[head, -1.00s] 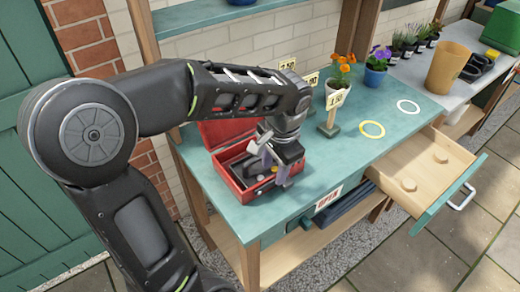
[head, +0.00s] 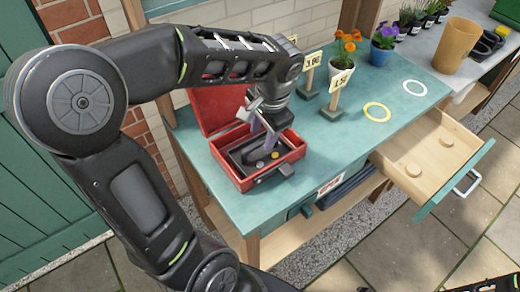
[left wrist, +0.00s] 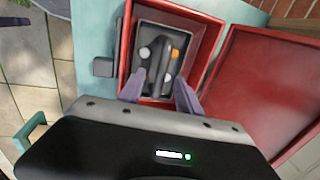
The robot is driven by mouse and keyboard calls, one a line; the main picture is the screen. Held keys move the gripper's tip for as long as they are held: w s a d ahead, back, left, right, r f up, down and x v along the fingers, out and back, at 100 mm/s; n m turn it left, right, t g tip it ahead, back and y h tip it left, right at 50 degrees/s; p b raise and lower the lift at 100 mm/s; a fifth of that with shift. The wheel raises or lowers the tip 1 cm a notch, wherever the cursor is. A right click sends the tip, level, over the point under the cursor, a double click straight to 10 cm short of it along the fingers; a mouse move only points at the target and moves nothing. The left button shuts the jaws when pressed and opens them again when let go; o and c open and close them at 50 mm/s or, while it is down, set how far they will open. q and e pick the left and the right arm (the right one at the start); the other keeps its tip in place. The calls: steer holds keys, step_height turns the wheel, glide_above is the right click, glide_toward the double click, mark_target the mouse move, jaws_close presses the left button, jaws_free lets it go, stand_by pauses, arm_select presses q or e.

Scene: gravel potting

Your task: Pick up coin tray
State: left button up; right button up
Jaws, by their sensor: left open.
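The dark grey coin tray (head: 248,155) sits inside an open red box (head: 243,184) on the green bench. In the left wrist view the tray (left wrist: 150,36) has a raised dark bar (left wrist: 156,66) along its middle, with a few coins beside it. My left gripper (head: 264,146) is over the box, fingers pointing down and spread, empty. In the left wrist view its fingertips (left wrist: 159,88) lie on either side of the near end of the bar. I cannot tell whether they touch the tray. My right gripper is not in view.
The red lid (head: 216,108) stands open behind the box. Price signs (head: 341,82) and flower pots (head: 376,55) stand farther back. An open drawer (head: 425,160) juts from the bench front.

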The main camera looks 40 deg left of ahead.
mark_target(262, 141)
arm_select(q)
steer(key=f, duration=0.3)
steer(key=a+f+p, duration=0.1)
steer(key=f, duration=0.1)
steer(key=shift+w, duration=0.35)
steer(key=shift+c, duration=0.3)
jaws_close()
stand_by(0.4)
stand_by(0.3)
